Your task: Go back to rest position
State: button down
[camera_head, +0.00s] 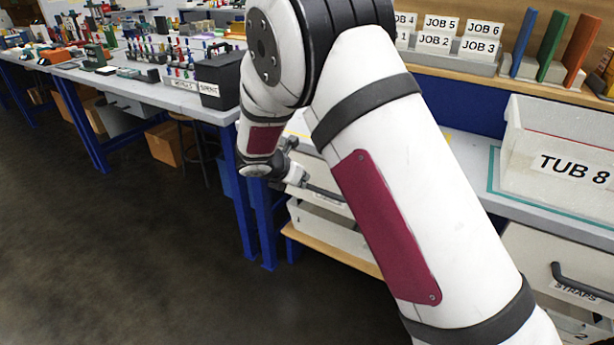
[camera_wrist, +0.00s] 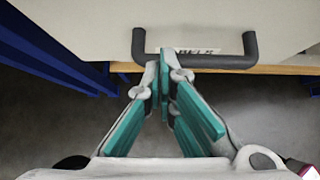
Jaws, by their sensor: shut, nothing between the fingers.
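My gripper (camera_head: 300,178) hangs in front of the drawers under the bench, partly hidden by my own wrist in the head view. In the wrist view my gripper (camera_wrist: 165,68) has its teal-padded fingers drawn together at the tips, with nothing between them. A dark drawer handle (camera_wrist: 236,62) on a pale drawer front (camera_wrist: 230,20) lies just beyond the fingertips. The fingertips overlap the handle's left part in the picture; I cannot tell whether they touch it. A label behind the handle is partly covered.
Blue bench legs (camera_head: 240,195) stand left of my gripper. A white tub marked TUB 8 (camera_head: 530,150) sits on the right bench, above a drawer marked STRAPS (camera_head: 535,265). A long bench (camera_head: 150,85) with many small items runs along the back left. The dark floor at left is clear.

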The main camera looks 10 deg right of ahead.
jog(key=p+v, duration=0.2)
jog(key=v, duration=0.7)
jog(key=s+d+r+m+g, duration=0.2)
jog(key=s+d+r+m, duration=0.6)
jog(key=s+d, duration=0.15)
jog(key=s+d+r+m+g, duration=0.3)
jog(key=s+d+r+m, duration=0.55)
jog(key=s, duration=0.25)
jog(key=s+a+f+m+g+y, duration=0.15)
jog(key=s+m+y, duration=0.75)
jog(key=s, duration=1.6)
notch_tip(320, 180, up, 22)
jog(key=m+t+h+p, duration=0.3)
jog(key=p, duration=1.7)
jog(key=shift+a+r+t+p, duration=0.2)
jog(key=shift+a+t+p, duration=0.05)
jog(key=shift+t+p, duration=0.1)
